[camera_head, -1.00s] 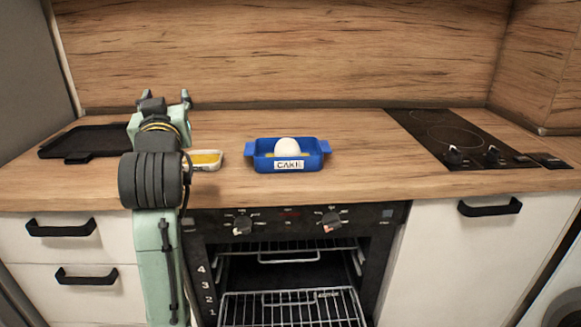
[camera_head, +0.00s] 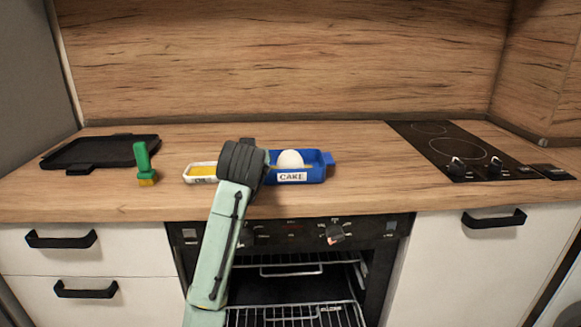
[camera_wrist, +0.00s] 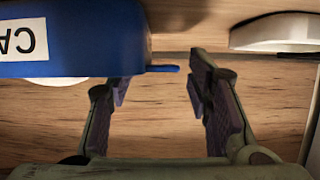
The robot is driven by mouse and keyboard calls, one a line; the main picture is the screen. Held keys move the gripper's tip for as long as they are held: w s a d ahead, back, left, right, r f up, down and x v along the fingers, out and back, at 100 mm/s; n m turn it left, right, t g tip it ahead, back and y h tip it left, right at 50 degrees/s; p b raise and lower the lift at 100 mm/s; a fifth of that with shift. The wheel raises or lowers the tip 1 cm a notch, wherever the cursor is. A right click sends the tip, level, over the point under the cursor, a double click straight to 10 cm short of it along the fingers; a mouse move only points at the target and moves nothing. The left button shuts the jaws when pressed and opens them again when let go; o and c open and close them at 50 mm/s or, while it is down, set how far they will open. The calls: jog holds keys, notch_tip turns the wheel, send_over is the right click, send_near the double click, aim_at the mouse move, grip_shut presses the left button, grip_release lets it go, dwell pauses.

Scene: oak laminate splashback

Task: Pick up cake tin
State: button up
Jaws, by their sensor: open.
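The blue cake tin (camera_head: 314,174) stands on the counter with a "CAKE" label on its front and a white egg (camera_head: 290,158) in it. In the head view my arm hides its left end. In the wrist view the tin (camera_wrist: 95,55) fills the upper left, upside down, and its small blue handle (camera_wrist: 164,69) points towards the gap between my fingers. My gripper (camera_wrist: 160,88) is open and empty, its two dark fingers on either side of the line of that handle. I cannot tell whether either finger touches the tin. In the head view the gripper is mostly hidden behind my arm.
A white dish with yellow contents (camera_head: 202,170) stands just left of the tin and shows in the wrist view (camera_wrist: 275,33). A green-handled brush (camera_head: 143,162) and a black tray (camera_head: 90,152) are further left. The hob (camera_head: 465,150) is at right. The oven (camera_head: 290,265) below is open.

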jog(key=shift+x, duration=1.6)
jog(key=shift+r, duration=0.1)
grip_shut()
jog(key=shift+r, duration=0.1)
